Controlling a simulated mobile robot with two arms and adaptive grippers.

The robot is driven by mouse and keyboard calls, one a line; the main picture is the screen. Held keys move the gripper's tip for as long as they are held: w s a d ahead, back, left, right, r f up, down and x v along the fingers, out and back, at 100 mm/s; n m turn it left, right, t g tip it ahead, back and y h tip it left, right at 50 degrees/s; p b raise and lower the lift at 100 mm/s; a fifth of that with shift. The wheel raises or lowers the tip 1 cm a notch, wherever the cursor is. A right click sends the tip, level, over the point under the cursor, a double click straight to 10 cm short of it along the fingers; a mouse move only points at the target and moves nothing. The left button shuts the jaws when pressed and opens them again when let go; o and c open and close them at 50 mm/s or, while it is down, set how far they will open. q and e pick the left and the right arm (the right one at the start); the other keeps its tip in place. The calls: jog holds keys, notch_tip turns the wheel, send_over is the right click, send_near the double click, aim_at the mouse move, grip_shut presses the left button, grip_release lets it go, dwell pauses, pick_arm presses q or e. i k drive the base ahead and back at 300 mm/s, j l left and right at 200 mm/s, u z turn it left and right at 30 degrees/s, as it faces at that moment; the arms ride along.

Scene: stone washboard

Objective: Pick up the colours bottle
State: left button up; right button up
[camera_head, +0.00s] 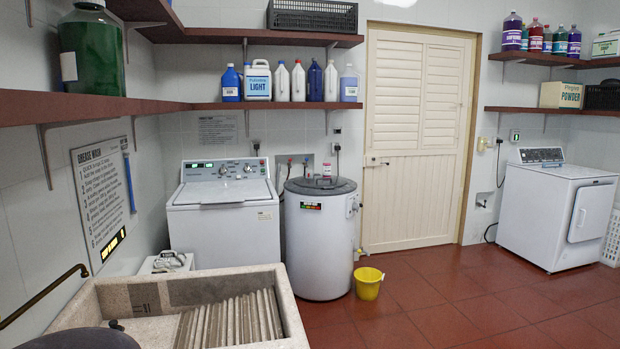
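No label reading "colours" is legible, so I cannot tell which bottle is the colours bottle. On the back shelf stand a blue bottle (231,84), a white-and-blue jug marked LIGHT (258,82), white bottles (298,83), a dark blue bottle (315,82) and a lilac jug (349,84). On the upper right shelf stand a purple bottle (512,32), a red bottle (535,37), a green bottle (547,40), a blue bottle (560,42) and another purple bottle (574,43). A small red-and-white container (327,171) sits on the round washer's lid. Neither gripper is in view.
A stone washboard sink (120,300) fills the lower left. Behind it stand a white washer (222,220) and a round washer (320,245). A yellow bucket (368,285) is on the floor. A dryer (556,215) stands right. The red tiled floor (460,300) between is clear.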

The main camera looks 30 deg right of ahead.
aim_at(327, 164)
jog(key=k+l, duration=0.1)
jog(key=l, duration=0.35)
jog(key=k+l, duration=0.1)
jog(key=l, duration=0.4)
jog(key=i+l, duration=0.1)
jog(key=l, duration=0.35)
jog(key=i+l, duration=0.1)
jog(key=l, duration=0.35)
jog(key=i+l, duration=0.1)
jog(key=l, duration=0.35)
jog(key=i+l, duration=0.1)
jog(key=l, duration=0.35)
jog(key=i+l, duration=0.35)
jog(key=i, duration=0.2)
jog(key=i+l, duration=0.35)
jog(key=i, duration=0.2)
jog(key=i+l, duration=0.4)
jog(key=i, duration=0.2)
